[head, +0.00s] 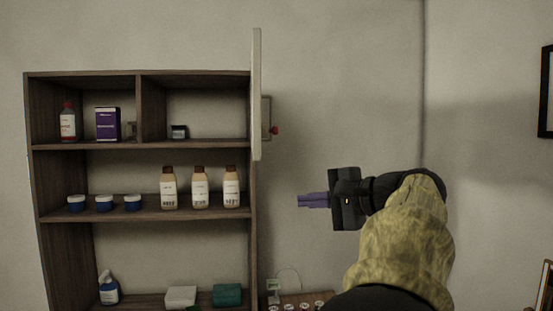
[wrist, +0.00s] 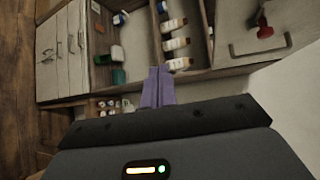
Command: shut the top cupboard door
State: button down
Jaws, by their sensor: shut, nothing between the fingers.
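The top cupboard door (head: 256,95) is a pale panel standing open at the right edge of the top compartments. I see it nearly edge-on, so it sticks out toward me. The dark wooden cupboard (head: 90,145) behind it has its top shelf uncovered. My gripper (head: 300,201) is to the right of the door and lower than its bottom edge, apart from it, with purple fingers pointing left. In the wrist view the fingers (wrist: 158,72) are together and empty.
Bottles (head: 200,187), jars and a purple box (head: 108,124) stand on the shelves. Low white cabinets (wrist: 62,55) show in the wrist view. The wall right of the cupboard is mostly bare.

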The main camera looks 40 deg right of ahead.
jog(key=s+r+n+t, duration=0.1)
jog(key=s+r+t, duration=0.1)
jog(key=s+r, duration=0.5)
notch_tip(320, 180, up, 3)
jog(key=shift+d+r, duration=0.2)
jog(key=shift+d, duration=0.15)
jog(key=w+a+p, duration=0.5)
jog(key=w+p, duration=0.1)
jog(key=w, duration=0.6)
jog(key=shift+a, duration=0.1)
jog(key=shift+w+a, duration=0.1)
jog(key=shift+a, duration=0.05)
